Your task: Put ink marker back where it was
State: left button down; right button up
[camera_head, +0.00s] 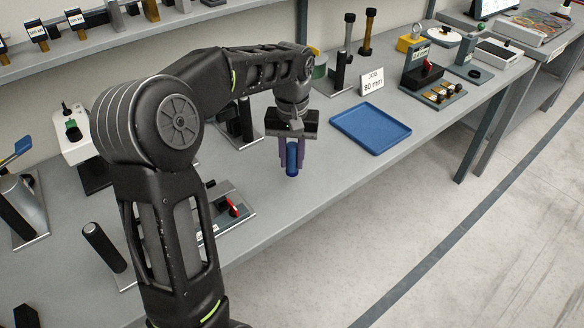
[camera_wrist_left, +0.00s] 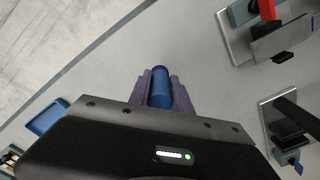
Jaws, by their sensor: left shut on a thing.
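The ink marker (camera_head: 292,158) is a blue cylinder, held upright between the fingers of my left gripper (camera_head: 291,163). In the left wrist view the marker (camera_wrist_left: 160,88) shows between the two purple fingers of my left gripper (camera_wrist_left: 159,92), which is shut on it. The marker is over the grey bench, left of the blue tray; I cannot tell whether its lower end touches the bench top. My right gripper is not in view.
An empty blue tray (camera_head: 370,128) lies on the bench (camera_head: 330,175), with a "JOB 80 mm" card (camera_head: 371,84) behind it. A fixture with a red handle (camera_head: 232,207) stands to the left. Bare bench surrounds the marker, and the front edge is near.

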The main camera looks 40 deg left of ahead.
aim_at(292, 169)
pick_arm(q)
notch_tip(292, 169, down, 4)
jog(key=shift+r, duration=0.2)
jog(key=shift+f, duration=0.15)
jog(key=c, duration=1.2)
grip_release()
